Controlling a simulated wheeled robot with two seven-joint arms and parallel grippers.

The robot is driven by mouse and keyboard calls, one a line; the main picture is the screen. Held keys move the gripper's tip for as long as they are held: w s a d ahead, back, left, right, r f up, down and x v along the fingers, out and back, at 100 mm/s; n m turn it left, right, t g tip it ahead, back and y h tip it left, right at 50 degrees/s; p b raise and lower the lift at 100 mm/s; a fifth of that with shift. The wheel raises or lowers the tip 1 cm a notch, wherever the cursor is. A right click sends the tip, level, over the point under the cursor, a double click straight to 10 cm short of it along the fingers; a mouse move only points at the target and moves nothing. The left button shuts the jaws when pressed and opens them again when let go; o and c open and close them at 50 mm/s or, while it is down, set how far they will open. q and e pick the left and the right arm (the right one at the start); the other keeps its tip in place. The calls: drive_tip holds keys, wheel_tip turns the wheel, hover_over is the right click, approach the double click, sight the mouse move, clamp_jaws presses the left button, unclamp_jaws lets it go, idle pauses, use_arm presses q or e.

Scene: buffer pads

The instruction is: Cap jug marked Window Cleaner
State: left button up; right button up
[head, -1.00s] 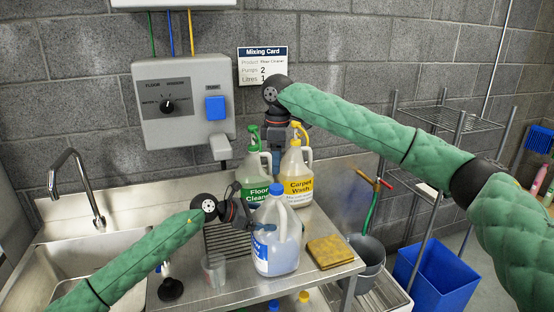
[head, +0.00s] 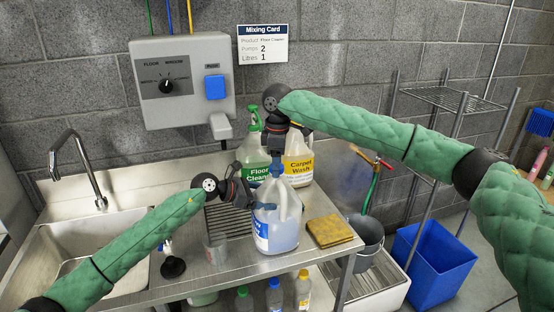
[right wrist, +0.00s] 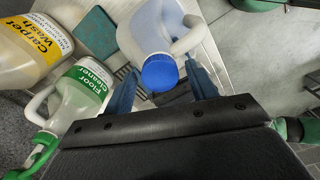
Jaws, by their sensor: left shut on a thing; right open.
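The jug (head: 284,236) of pale blue liquid stands upright at the counter's front, its blue-and-white label (head: 261,232) partly turned away and unreadable. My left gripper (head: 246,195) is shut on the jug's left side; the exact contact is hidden. My right gripper (head: 277,178) points down over the jug's neck, open. In the right wrist view the blue cap (right wrist: 160,72) sits at the jug's mouth, between the open fingers of my right gripper (right wrist: 162,88), with gaps at its sides. How tightly the cap sits cannot be told.
The Floor Cleaner jug (head: 256,165) and Carpet Wash jug (head: 299,168) stand behind. A yellow sponge cloth (head: 330,231) lies right of the jug. A clear measuring cup (head: 215,250) and black plunger-like item (head: 172,266) stand left. The sink (head: 85,245) is further left.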

drive_tip(key=shift+c, duration=0.3)
drive_tip(key=c, duration=1)
drive_tip(key=shift+o, duration=0.2)
drive_tip(key=shift+f+m, duration=0.1)
drive_tip(key=shift+m, duration=0.9)
drive_tip(key=o, duration=1.2)
drive_tip(key=shift+c, duration=0.2)
wheel_tip(320, 180, up, 12)
drive_tip(key=shift+d, duration=0.1)
